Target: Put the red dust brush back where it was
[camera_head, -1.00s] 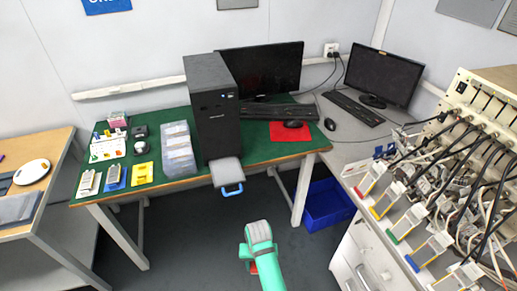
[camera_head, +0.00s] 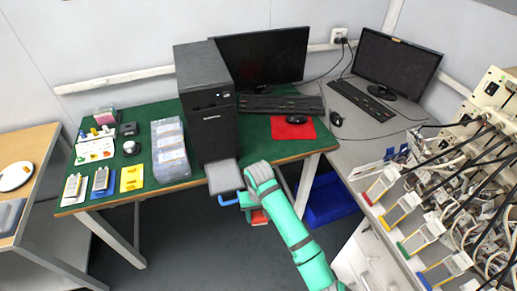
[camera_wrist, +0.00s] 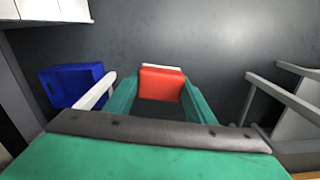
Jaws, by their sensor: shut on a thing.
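My gripper (camera_wrist: 158,105) is shut on the red dust brush (camera_wrist: 162,84), which sits between its two green fingers in the wrist view. A pale strip shows along the brush's far edge. In the head view a small red part of the brush (camera_head: 259,217) shows below my green arm, in front of the table's front edge. Most of the brush is hidden there by my arm. It is held above the dark floor, clear of the table.
The green-topped table (camera_head: 150,197) bears a black computer tower (camera_head: 208,110), clear drawers (camera_head: 170,150) and a red mouse mat (camera_head: 280,131). A grey piece with a blue handle (camera_head: 229,199) juts past its front edge. A blue bin (camera_head: 328,203) stands on the floor. Cabled cell holders (camera_head: 420,235) crowd the right.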

